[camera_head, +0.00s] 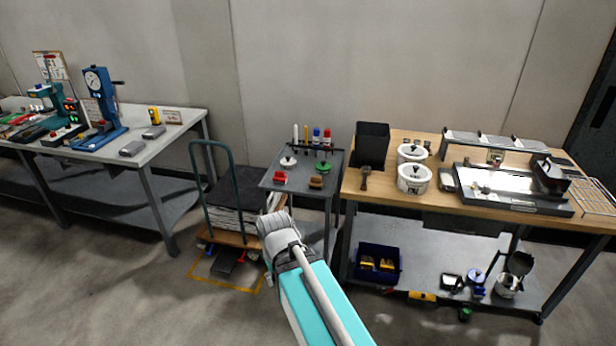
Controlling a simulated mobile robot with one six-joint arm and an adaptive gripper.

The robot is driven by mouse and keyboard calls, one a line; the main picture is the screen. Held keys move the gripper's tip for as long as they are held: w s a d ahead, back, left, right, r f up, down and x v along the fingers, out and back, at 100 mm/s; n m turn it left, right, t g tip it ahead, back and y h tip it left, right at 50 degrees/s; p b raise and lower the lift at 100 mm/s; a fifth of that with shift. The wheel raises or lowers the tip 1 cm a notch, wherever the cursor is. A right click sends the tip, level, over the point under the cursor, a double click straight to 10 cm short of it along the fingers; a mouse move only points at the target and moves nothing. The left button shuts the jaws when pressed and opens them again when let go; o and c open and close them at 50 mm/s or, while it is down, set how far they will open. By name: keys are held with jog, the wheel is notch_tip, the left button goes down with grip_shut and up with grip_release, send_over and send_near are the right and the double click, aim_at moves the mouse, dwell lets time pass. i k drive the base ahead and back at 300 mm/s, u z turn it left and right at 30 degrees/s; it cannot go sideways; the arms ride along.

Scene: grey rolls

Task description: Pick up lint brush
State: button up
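A small dark brush-like thing with a short handle (365,177) lies on the front left of the wooden-topped bench (400,200), below a black bin. It may be the lint brush, but it is too small to be sure. A brown block-like thing (316,183), perhaps another brush, lies on the small grey cart to its left. My teal and grey arm reaches up from the bottom middle, in front of the cart. My gripper does not show; the arm's grey joint ends the visible part.
The black bin (372,143) and two white pots (413,178) stand on the bench. The cart (285,187) carries bottles, a red thing (280,177) and a green thing. A platform trolley (235,195) with a dark stack stands left of it. Floor at lower left is clear.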

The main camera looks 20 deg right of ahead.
aim_at(316, 183)
jog(key=z, duration=0.45)
jog(key=i, duration=1.15)
jog(key=z, duration=0.65)
jog(key=k, duration=0.95)
jog(key=z, duration=0.15)
jog(key=i, duration=0.6)
